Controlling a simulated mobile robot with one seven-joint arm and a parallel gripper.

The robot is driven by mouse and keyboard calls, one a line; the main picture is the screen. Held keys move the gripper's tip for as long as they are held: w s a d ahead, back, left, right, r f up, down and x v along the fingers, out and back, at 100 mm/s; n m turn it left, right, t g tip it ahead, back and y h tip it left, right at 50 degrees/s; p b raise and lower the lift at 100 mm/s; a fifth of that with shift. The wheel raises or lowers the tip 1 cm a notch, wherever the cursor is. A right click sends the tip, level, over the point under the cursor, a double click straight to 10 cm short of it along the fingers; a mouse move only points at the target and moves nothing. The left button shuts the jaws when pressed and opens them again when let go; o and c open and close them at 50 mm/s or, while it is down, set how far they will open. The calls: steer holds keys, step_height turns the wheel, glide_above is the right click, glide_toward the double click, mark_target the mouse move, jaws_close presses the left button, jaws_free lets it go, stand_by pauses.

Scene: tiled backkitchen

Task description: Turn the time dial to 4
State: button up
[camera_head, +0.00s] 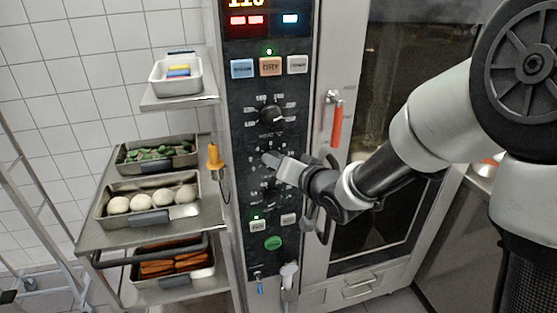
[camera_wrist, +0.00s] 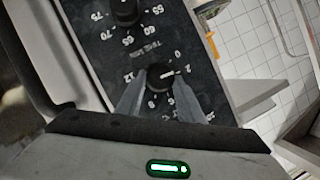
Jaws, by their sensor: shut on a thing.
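The time dial (camera_wrist: 157,78) is a black round knob with a white pointer line, on the oven's black control panel (camera_wrist: 180,30). Numbers ring it in the wrist view, with a 0 and a 12 legible. In the head view, my gripper (camera_head: 268,158) reaches the panel from the right and hides most of this dial.
Another dial (camera_head: 271,114) sits above, and one (camera_head: 268,195) lies below my gripper. The oven door with a red handle (camera_head: 336,125) is on the right. A rack (camera_head: 140,234) on the left holds trays of food. A yellow-handled probe (camera_head: 214,158) hangs beside the panel.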

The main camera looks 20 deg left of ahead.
steer(key=m+y, duration=0.1)
steer(key=m, duration=0.1)
steer(key=m+y+p, duration=0.1)
steer(key=m, duration=0.1)
steer(key=m+y+p, duration=0.1)
steer(key=m, duration=0.1)
steer(key=shift+w+d+f+m+y, duration=0.2)
steer(key=shift+f+m+y, duration=0.1)
steer(key=shift+y, duration=0.1)
steer(key=shift+a+r, duration=0.15)
stand_by(0.4)
steer(key=o, duration=1)
steer(key=shift+o, duration=0.2)
steer(key=f+p+v, duration=0.1)
steer(key=p+v, duration=0.4)
steer(key=v, duration=1.2)
steer(key=shift+r, duration=0.35)
